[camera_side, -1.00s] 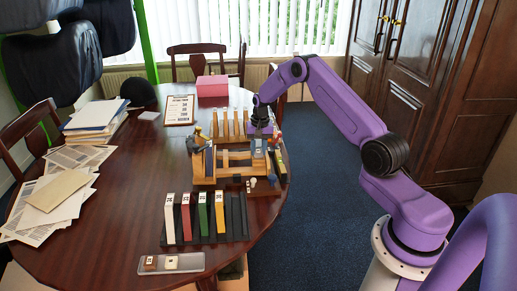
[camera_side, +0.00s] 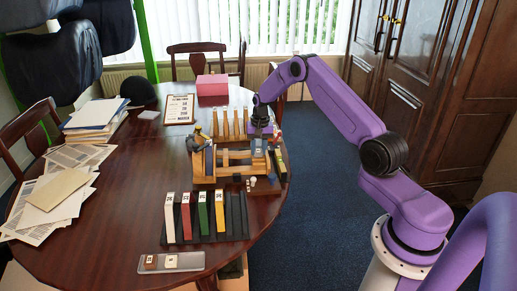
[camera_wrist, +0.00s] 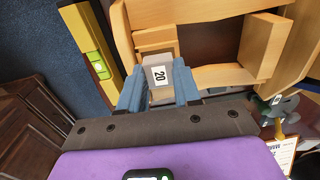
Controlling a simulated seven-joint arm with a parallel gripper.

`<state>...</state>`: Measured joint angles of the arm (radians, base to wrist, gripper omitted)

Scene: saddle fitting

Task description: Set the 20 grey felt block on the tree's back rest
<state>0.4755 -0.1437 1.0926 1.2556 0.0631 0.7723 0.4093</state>
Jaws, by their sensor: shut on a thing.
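The grey felt block (camera_wrist: 158,74), labelled 20, sits between the two blue fingers of my gripper (camera_wrist: 159,84), which is shut on it. The pale wooden saddle tree (camera_wrist: 210,75) lies just beyond the block in the wrist view. In the side view my gripper (camera_side: 260,140) is over the right end of the tree (camera_side: 228,160), pointing down. The block is low at that end, close to the wood. I cannot tell whether it touches the back rest, as the fingers hide its sides.
A dark rack (camera_side: 236,226) with white, red, green and yellow upright blocks stands in front of the tree. A grey tray (camera_side: 188,262) with two small pieces lies nearer. A yellow level (camera_wrist: 95,52) lies beside the tree.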

